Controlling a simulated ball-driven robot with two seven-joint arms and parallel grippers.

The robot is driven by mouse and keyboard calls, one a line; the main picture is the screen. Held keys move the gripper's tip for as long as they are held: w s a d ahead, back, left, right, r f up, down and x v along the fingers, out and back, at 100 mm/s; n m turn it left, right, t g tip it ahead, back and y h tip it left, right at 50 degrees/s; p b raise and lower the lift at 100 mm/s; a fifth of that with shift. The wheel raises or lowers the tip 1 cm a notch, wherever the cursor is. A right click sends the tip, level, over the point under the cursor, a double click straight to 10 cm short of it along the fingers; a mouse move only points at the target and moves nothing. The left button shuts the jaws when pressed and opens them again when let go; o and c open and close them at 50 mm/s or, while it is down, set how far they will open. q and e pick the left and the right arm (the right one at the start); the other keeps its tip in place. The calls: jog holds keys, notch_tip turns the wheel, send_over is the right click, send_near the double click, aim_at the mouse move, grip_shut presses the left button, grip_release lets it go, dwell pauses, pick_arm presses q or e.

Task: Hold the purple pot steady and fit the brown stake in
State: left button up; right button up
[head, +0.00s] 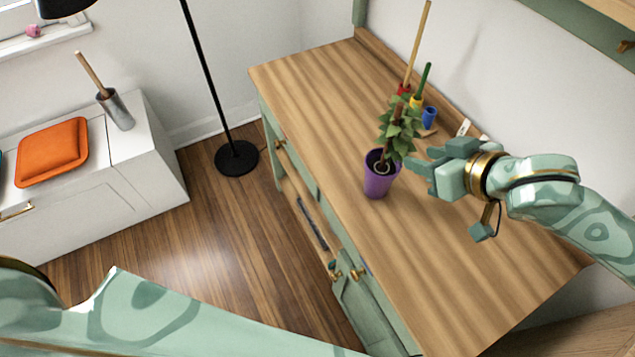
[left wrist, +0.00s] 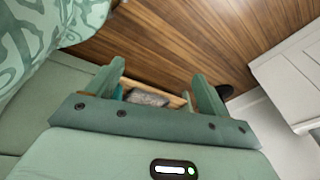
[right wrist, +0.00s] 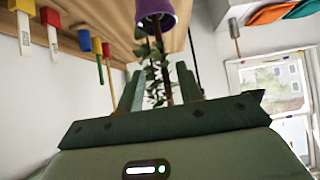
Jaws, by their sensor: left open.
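The purple pot (head: 379,184) stands upright on the wooden counter near its front edge, with a leafy green plant (head: 402,132) in it. It also shows at the top of the right wrist view (right wrist: 155,12). The brown stake (right wrist: 163,68) runs among the leaves from the pot's mouth; its foot is hidden, so I cannot tell how it is seated. My right gripper (head: 418,172) is open just right of the plant, fingers towards it, apart from the pot. In its wrist view, plant and stake show between the fingers. My left gripper (left wrist: 158,78) is open and empty, away from the pot.
Behind the plant stand a tall tan stick (head: 418,45), a green stick (head: 424,80) and a blue cup (head: 429,117) along the wall. The wooden counter (head: 440,270) is clear in front. A black floor lamp (head: 237,158) and white cabinet (head: 150,165) stand left.

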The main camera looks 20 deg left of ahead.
pick_arm(q)
jog(key=w+r+t+h, duration=0.15)
jog(key=w+r, duration=0.25)
jog(key=w, duration=0.5)
jog(key=w+r+t, duration=0.2)
jog(key=w+r, duration=0.3)
jog(key=w, duration=0.3)
jog(key=w+d+r+m+t+h, duration=0.1)
jog(key=w+d+r, duration=0.2)
jog(key=w+r, duration=0.3)
jog(key=w+d+r+m+t+h, duration=0.1)
jog(key=w+d+r+t, duration=0.15)
jog(key=w+r, duration=0.35)
jog(key=m+h, duration=0.3)
jog(key=h, duration=0.4)
send_near(374, 176)
jog(key=a, duration=0.3)
jog(key=shift+g+y, duration=0.25)
jog(key=shift+g, duration=0.15)
jog(key=x, duration=1.5)
jog(key=shift+s+f, duration=0.25)
jog(key=shift+f, duration=0.1)
